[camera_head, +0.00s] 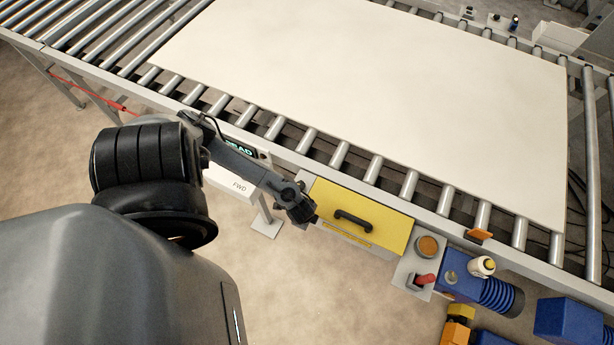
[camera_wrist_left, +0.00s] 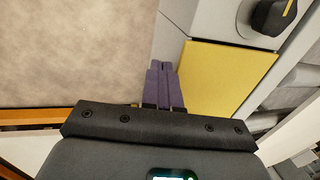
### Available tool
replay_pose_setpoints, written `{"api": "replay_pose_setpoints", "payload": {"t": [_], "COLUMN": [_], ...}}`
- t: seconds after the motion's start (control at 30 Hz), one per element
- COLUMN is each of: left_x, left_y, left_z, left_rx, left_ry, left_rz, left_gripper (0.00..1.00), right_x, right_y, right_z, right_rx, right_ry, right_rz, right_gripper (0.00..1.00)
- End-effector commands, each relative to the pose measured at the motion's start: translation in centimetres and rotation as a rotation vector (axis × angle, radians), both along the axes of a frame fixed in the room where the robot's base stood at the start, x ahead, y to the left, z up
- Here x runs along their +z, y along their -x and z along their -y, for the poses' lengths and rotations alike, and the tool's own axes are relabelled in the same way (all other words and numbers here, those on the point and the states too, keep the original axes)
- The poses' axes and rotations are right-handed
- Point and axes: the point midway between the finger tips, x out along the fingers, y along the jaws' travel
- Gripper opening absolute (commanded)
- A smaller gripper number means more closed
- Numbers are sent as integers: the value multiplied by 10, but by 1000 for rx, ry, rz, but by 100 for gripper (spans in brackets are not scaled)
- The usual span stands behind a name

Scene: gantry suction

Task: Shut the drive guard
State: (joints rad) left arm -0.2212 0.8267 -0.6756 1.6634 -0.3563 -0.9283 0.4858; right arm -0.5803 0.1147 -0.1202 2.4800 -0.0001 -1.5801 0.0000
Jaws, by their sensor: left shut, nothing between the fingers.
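The drive guard (camera_head: 385,218) is a yellow panel with a black arched handle (camera_head: 352,219), on the near side of the roller conveyor. Whether it is fully seated cannot be told. A yellow panel, seemingly the guard, also shows in the left wrist view (camera_wrist_left: 228,75); no handle is visible on it there. My left gripper (camera_head: 312,218) is at the guard's left end in the head view, close to its edge; contact cannot be told. Its fingers (camera_wrist_left: 160,66) are together and empty, beside the yellow panel in the wrist view. My right gripper is not in view.
A large pale board (camera_head: 380,90) lies on the rollers. Right of the guard are a grey box with an orange disc (camera_head: 427,247) and red switch (camera_head: 425,280), then a blue motor (camera_head: 495,292). A white FWD box (camera_head: 232,184) stands left. Open floor lies in front.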

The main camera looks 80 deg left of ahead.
Motion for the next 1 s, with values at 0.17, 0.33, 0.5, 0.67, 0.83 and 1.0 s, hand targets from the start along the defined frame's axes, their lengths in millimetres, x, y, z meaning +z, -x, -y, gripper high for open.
{"api": "replay_pose_setpoints", "payload": {"t": [0.17,0.33,0.5,0.67,0.83,1.0], "left_x": [12,32,41,49,58,63], "left_y": [0,-1,7,29,47,58], "left_z": [0,1,10,34,54,66], "left_rx": [0,-2,-6,-5,-6,-4], "left_ry": [0,0,4,3,2,1], "left_rz": [0,0,-3,-1,-1,1], "left_gripper": [0,0,0,0,0,0], "right_x": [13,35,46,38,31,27], "right_y": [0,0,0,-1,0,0], "right_z": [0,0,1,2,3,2], "right_rx": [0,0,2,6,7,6], "right_ry": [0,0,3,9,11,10], "right_rz": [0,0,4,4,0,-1], "right_gripper": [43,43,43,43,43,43]}}
